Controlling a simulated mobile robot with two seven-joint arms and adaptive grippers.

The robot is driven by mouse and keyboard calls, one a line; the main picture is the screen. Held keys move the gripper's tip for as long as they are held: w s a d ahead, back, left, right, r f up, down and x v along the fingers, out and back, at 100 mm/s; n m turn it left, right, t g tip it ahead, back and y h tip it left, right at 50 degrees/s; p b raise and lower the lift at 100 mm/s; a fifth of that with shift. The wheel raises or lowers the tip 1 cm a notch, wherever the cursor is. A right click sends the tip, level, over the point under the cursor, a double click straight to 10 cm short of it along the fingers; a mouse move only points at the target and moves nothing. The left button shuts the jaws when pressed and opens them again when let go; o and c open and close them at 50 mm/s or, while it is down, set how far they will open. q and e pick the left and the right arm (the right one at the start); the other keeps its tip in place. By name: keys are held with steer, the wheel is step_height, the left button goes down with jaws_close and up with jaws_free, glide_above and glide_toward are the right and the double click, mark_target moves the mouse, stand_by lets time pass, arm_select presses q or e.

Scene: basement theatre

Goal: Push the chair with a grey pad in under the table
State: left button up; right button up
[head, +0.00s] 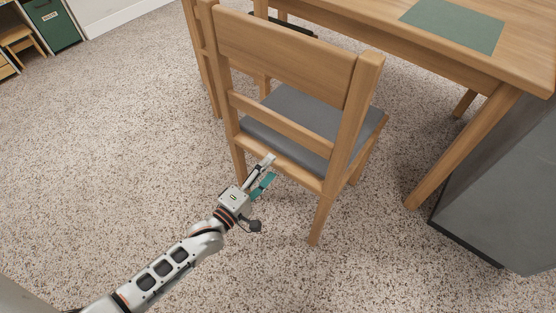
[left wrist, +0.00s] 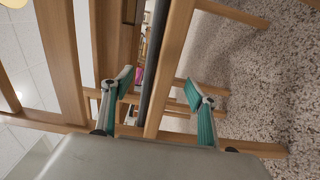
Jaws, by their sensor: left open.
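The wooden chair with a grey pad (head: 285,58) stands upright with its backrest towards me, its grey pad (head: 312,117) facing the wooden table (head: 370,38). The front of the seat is near the table edge; how far it reaches under cannot be told. My left gripper (head: 267,170) is open and empty, low behind the chair, close to the rear edge of the seat. In the left wrist view the open fingers (left wrist: 158,84) stand before the chair's wooden rails, with the pad's dark edge (left wrist: 155,62) between them. Contact cannot be told. My right gripper is out of view.
Another wooden chair (head: 200,60) stands just left of this one. A grey cabinet-like block (head: 508,185) stands at the right beside a table leg (head: 462,145). A green mat (head: 455,22) lies on the table. The speckled carpet (head: 110,130) is clear at the left.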

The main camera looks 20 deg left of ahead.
mark_target(274, 164)
arm_select(q)
steer(key=x, duration=0.4)
steer(key=shift+w+d+b, duration=0.1)
steer(key=shift+w+b, duration=0.1)
steer(key=shift+b, duration=0.1)
steer(key=shift+w+d+r, duration=0.15)
steer(key=shift+w, duration=0.4)
jaws_close()
